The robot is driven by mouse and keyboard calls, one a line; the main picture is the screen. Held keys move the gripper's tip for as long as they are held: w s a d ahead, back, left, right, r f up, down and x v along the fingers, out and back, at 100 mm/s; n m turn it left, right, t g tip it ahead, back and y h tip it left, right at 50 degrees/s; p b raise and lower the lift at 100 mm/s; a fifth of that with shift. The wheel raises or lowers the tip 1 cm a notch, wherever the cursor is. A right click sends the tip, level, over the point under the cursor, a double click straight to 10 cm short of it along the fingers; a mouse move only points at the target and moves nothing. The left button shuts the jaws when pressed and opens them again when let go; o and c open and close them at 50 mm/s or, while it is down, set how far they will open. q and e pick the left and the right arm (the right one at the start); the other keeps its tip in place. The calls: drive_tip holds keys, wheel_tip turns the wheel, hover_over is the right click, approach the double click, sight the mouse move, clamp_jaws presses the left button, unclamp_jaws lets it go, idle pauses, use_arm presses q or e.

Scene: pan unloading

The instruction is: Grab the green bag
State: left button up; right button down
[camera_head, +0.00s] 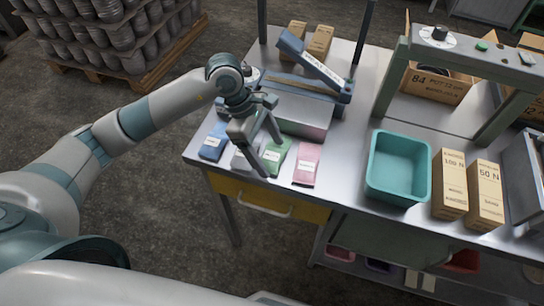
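The green bag (276,158) lies flat on the metal table between a grey bag (242,157) and a pink bag (308,164). A blue bag (214,142) lies at the left end of the row. My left gripper (268,154) is above the green and grey bags, its fingers spread apart and pointing down. It covers part of both bags. I cannot tell whether a fingertip touches a bag. Nothing shows between the fingers. My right gripper is not in view.
Behind the bags stands a metal sealer with a blue lever (312,60). A teal bin (398,168) and two cardboard boxes (451,184) stand to the right. A grey frame (400,70) rises behind them. The table's front edge (262,186) is close to the bags.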

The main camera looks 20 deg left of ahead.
sight(277, 157)
use_arm(q)
drive_tip(key=c, duration=0.9)
drive_tip(key=shift+c, duration=0.2)
drive_tip(key=shift+r, duration=0.2)
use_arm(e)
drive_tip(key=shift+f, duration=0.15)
